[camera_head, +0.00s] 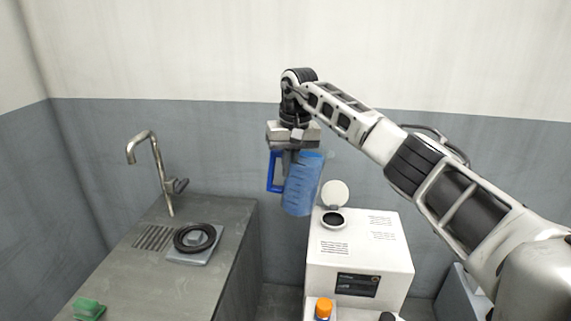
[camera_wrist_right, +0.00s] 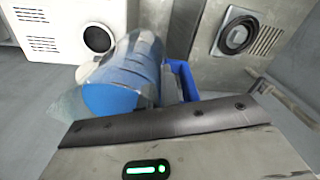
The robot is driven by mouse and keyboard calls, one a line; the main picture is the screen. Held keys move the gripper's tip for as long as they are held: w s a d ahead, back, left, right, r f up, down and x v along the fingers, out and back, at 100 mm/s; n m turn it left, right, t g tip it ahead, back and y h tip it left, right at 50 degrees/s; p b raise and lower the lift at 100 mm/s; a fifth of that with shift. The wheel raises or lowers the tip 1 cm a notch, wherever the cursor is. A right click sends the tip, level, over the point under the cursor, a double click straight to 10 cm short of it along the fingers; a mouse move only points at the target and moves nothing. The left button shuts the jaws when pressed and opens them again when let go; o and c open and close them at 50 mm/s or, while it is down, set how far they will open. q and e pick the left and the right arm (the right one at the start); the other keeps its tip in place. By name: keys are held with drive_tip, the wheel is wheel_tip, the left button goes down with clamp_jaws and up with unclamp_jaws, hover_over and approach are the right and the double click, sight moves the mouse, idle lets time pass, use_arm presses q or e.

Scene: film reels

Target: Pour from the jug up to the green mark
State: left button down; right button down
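The blue jug (camera_head: 304,186) hangs in the air from my right gripper (camera_head: 291,148), tilted slightly, beside the white machine. The gripper is at the jug's blue handle (camera_head: 273,172) and appears shut on it; the fingertips are partly hidden. The jug (camera_wrist_right: 125,80) also shows in the right wrist view, with blue contents inside clear walls. The white machine (camera_head: 372,249) has a round dark opening (camera_head: 333,219) with its round lid (camera_head: 335,194) raised. The opening (camera_wrist_right: 98,39) is beyond the jug in the wrist view. I cannot make out a green mark. My left gripper is not in view.
A grey counter (camera_head: 130,262) with a tap (camera_head: 157,165) stands at left. A black reel (camera_head: 195,238) lies on a scale-like plate there, near a green object (camera_head: 88,308). An orange-capped bottle (camera_head: 324,308) stands at the machine's front.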

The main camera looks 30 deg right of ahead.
drive_tip(key=shift+s+d+r+t+y, duration=0.1)
drive_tip(key=shift+s+r+t+y, duration=0.1)
drive_tip(key=shift+t+y, duration=0.25)
drive_tip(key=shift+w+y, duration=0.1)
drive_tip(key=shift+y, duration=0.25)
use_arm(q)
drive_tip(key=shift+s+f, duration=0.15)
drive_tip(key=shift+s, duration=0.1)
use_arm(e)
drive_tip(key=shift+w, duration=0.1)
drive_tip(key=shift+a, duration=0.2)
use_arm(q)
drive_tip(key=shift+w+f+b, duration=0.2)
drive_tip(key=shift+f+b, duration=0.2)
drive_tip(key=shift+b, duration=0.1)
use_arm(e)
drive_tip(key=shift+a+t, duration=0.1)
drive_tip(key=shift+t, duration=0.25)
drive_tip(key=shift+w+a+r+y, duration=0.1)
drive_tip(key=shift+r+y, duration=0.05)
drive_tip(key=shift+y, duration=0.25)
